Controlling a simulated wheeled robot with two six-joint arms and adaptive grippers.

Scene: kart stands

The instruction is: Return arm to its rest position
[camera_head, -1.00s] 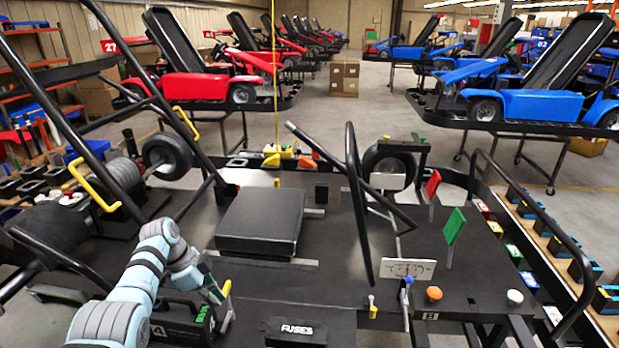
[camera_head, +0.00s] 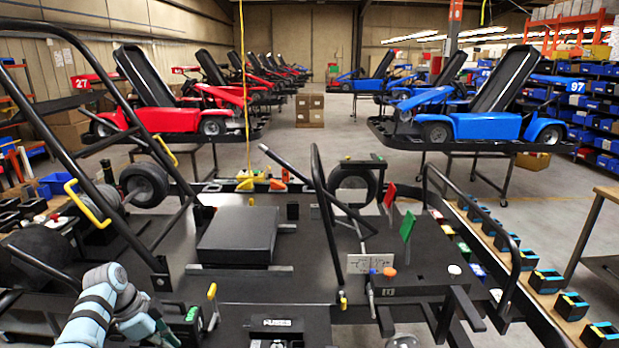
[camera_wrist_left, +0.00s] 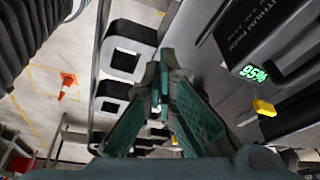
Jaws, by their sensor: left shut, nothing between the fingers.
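My left arm (camera_head: 98,306) is pale blue and grey and comes in at the lower left of the head view. My left gripper (camera_wrist_left: 160,88) shows in the left wrist view with its green fingers together at the tips, holding nothing. In the head view only a small green part of it shows near the bottom edge. A black lithium pack (camera_wrist_left: 262,35) with a green 95% display lies to the right of the gripper in the wrist view, apart from the fingers. My right gripper is not visible.
The black kart frame fills the foreground, with a seat pad (camera_head: 237,234), a fuses box (camera_head: 276,323), a yellow-tipped lever (camera_head: 212,293) and red and green flags (camera_head: 407,226). Black bars rise at left. An orange cone (camera_wrist_left: 69,84) stands on the floor.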

